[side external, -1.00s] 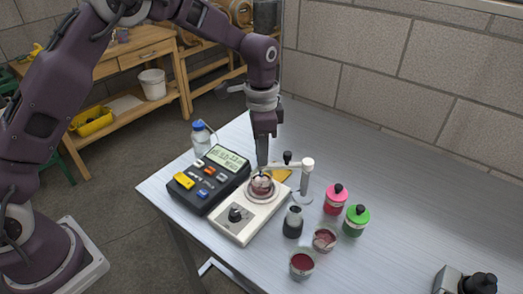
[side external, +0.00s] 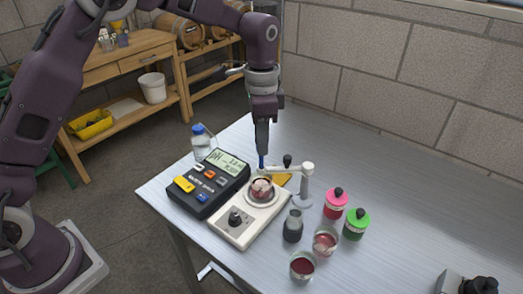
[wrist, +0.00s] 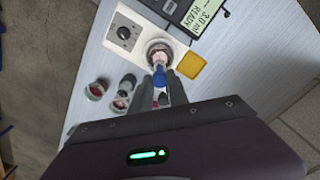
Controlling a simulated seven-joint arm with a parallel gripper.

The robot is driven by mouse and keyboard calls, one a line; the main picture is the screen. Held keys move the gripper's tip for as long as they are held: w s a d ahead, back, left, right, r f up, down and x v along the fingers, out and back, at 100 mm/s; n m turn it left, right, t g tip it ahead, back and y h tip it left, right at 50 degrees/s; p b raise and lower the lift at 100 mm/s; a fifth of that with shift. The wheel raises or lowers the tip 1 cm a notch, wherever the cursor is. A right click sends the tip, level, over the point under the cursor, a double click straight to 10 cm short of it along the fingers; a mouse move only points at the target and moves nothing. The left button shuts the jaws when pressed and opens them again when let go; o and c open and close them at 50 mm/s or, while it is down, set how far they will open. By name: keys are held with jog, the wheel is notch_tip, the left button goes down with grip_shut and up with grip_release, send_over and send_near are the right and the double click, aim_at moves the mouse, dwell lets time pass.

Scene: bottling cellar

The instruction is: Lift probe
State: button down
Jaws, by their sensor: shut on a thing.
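My gripper (side external: 262,148) is shut on the probe, above the stirrer. The probe's blue cap (side external: 262,161) shows just below the fingertips, and it also shows in the wrist view (wrist: 160,76). The beaker stands on the white stirrer (side external: 247,226). The dark meter (side external: 186,203) has a lit display, reading about 3.0 and READY in the wrist view.
Right of the stirrer are a grey bottle (side external: 293,226), two cups of red liquid (side external: 325,240) (side external: 302,266), a pink bottle (side external: 335,205) and a green bottle (side external: 355,225). A blue-capped bottle (side external: 201,146) stands behind the meter. The table's right side is mostly clear.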

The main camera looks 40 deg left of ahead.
jog(key=shift+r, duration=0.25)
jog(key=c, duration=1.3)
grip_release()
jog(key=shift+o, duration=0.2)
jog(key=shift+r, duration=0.1)
notch_tip(320, 180, up, 7)
jog(key=shift+f, duration=0.1)
